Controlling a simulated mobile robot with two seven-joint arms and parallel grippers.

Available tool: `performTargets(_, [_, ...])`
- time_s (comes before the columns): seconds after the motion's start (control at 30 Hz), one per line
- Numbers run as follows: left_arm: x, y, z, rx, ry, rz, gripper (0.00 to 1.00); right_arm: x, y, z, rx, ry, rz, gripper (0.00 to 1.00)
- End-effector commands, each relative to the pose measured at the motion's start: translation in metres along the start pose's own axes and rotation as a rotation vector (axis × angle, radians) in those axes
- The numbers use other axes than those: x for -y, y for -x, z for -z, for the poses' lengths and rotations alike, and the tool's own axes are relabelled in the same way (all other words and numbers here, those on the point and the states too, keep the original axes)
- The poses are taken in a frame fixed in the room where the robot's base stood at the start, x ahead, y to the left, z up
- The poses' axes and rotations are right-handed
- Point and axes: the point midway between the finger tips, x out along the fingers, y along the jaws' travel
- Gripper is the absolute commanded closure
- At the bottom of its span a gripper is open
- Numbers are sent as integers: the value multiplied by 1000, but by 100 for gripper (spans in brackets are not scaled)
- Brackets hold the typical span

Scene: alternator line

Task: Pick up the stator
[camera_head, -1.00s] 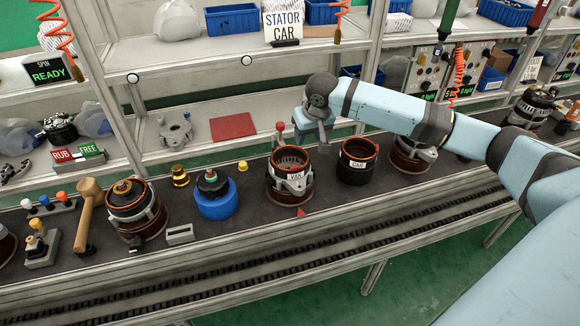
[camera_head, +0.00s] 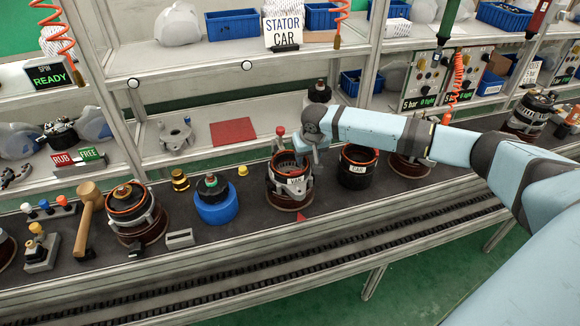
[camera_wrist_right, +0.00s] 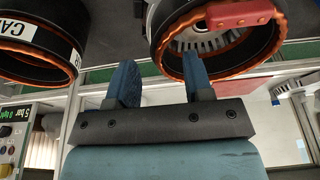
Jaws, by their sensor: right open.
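A dark stator ring with an orange rim, labelled CAR (camera_head: 357,168), stands on the conveyor. To its left a similar ring labelled VAN (camera_head: 294,181) sits with a grey metal housing on a brown round base. My right gripper (camera_head: 307,157) is low at the VAN ring's upper right edge. In the right wrist view the gripper (camera_wrist_right: 160,62) is open and empty. One finger overlaps the orange rim of the VAN ring (camera_wrist_right: 160,30); contact cannot be told. The CAR ring (camera_wrist_right: 35,65) is apart, at the left. My left gripper is out of view.
A sign reading STATOR CAR (camera_head: 283,31) stands on the shelf. Left along the conveyor are a blue round holder (camera_head: 214,209), a mallet (camera_head: 88,205) and another ringed assembly (camera_head: 130,205). A further assembly (camera_head: 410,165) stands right of the CAR ring.

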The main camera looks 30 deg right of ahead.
Motion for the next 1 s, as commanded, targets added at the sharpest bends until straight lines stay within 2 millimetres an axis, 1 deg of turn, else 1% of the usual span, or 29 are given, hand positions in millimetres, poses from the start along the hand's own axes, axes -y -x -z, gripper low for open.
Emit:
performTargets(0.1, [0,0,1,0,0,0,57,1,-16,0,0,-1,0,53])
performTargets(0.2, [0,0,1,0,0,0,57,1,-22,0,0,-1,0,53])
performTargets(0.43, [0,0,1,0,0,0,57,0,-24,0,-1,0,0,53])
performTargets(0.63, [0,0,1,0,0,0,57,0,-24,0,-1,0,0,99])
performTargets(1.0, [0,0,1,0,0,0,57,0,-23,0,-1,-1,0,100])
